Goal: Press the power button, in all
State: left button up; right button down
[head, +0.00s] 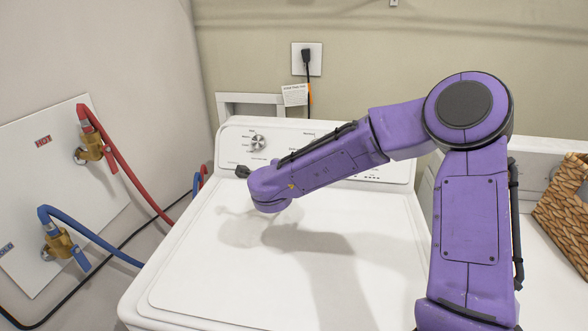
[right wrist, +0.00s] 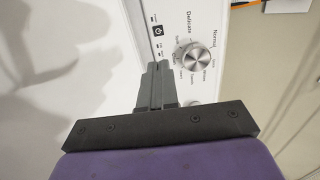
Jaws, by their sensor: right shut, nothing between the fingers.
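A gap shows between the tips and the button in that picture; the depth is hard to judge. In the head view the right gripper (head: 242,171) is a small dark shape at the panel's lower left, and I cannot make out the button there. My left gripper is not in view.
The dial also shows in the head view (head: 258,143). My right arm crosses the panel and hides part of it. The washer lid (head: 210,270) is bare. Red (head: 135,180) and blue (head: 95,243) hoses run at the left; a wicker basket (head: 565,215) stands at the right.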

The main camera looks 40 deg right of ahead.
jog(key=p+x, duration=0.3)
jog(key=x, duration=1.1)
jog(key=shift+w+f, duration=0.1)
jog(key=shift+w, duration=0.05)
